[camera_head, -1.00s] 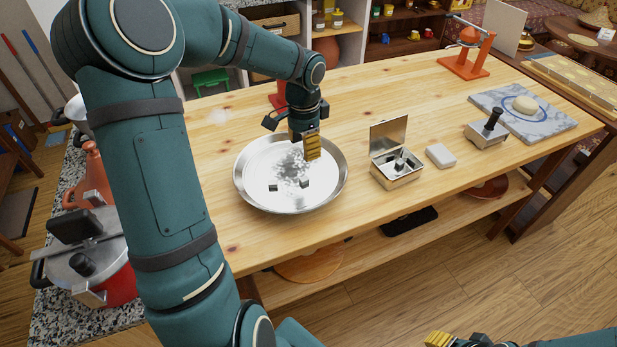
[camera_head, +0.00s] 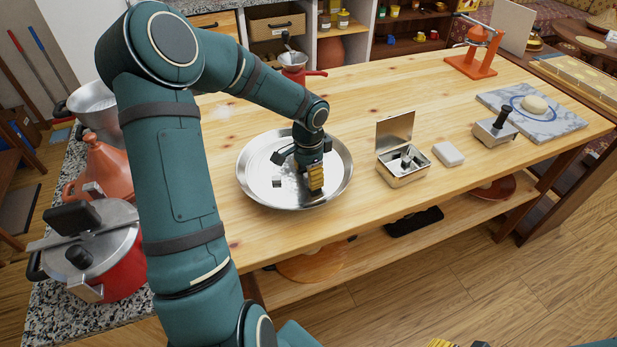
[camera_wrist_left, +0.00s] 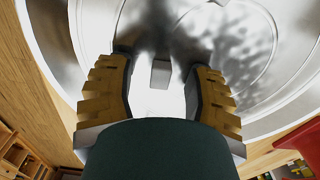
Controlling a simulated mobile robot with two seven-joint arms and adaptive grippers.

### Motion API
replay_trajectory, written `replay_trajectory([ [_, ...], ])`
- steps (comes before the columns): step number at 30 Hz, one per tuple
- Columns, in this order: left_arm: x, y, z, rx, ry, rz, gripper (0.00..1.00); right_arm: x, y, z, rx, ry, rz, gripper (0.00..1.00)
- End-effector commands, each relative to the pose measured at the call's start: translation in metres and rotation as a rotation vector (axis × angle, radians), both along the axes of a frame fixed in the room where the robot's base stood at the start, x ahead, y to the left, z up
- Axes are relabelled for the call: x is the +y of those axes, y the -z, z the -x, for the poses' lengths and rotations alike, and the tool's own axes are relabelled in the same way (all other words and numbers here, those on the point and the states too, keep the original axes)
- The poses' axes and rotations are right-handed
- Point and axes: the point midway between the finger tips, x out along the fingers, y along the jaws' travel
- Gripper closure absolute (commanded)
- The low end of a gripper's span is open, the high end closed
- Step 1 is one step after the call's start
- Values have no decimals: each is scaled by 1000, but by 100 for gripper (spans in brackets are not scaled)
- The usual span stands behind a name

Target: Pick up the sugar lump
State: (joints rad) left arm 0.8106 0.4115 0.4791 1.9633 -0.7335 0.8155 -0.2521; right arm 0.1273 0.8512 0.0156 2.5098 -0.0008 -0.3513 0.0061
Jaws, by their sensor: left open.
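A small pale grey cube, which I take to be the sugar lump (camera_wrist_left: 160,74), lies on the round metal tray (camera_head: 247,190). In the left wrist view it sits ahead, between the lines of my two yellow fingers. My left gripper (camera_head: 315,182) is open and low over the tray; it also shows in the left wrist view (camera_wrist_left: 160,88). In the head view it hides this cube. Another small cube (camera_head: 277,183) lies on the tray to the left of the gripper. Only the yellow tip of my right gripper (camera_head: 441,343) shows at the bottom edge.
An open metal box (camera_head: 402,172) and a white block (camera_head: 447,153) stand right of the tray on the wooden table (camera_head: 370,95). Farther right are a metal tool with a black handle (camera_head: 496,127) and a marble slab (camera_head: 560,122). A red grinder (camera_head: 300,72) stands behind the tray.

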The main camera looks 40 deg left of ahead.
Motion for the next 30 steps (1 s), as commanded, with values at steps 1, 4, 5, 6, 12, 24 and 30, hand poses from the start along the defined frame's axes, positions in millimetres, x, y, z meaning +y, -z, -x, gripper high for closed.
replay_trajectory([
  [1,0,0,0,0,0,0,47,0,0,0,0,0,0,53],
  [4,0,-1,0,0,0,0,47,0,0,0,0,0,0,53],
  [5,0,-1,0,0,0,0,52,0,0,0,0,0,0,53],
  [6,0,-1,0,0,0,0,57,0,0,0,0,0,0,53],
  [12,0,-1,0,0,0,-1,86,0,0,0,0,0,0,53],
  [24,0,-1,0,0,0,-1,92,0,-1,0,0,0,0,53],
  [30,1,-21,-1,-2,-2,-3,92,0,-6,-1,-2,2,0,53],
])
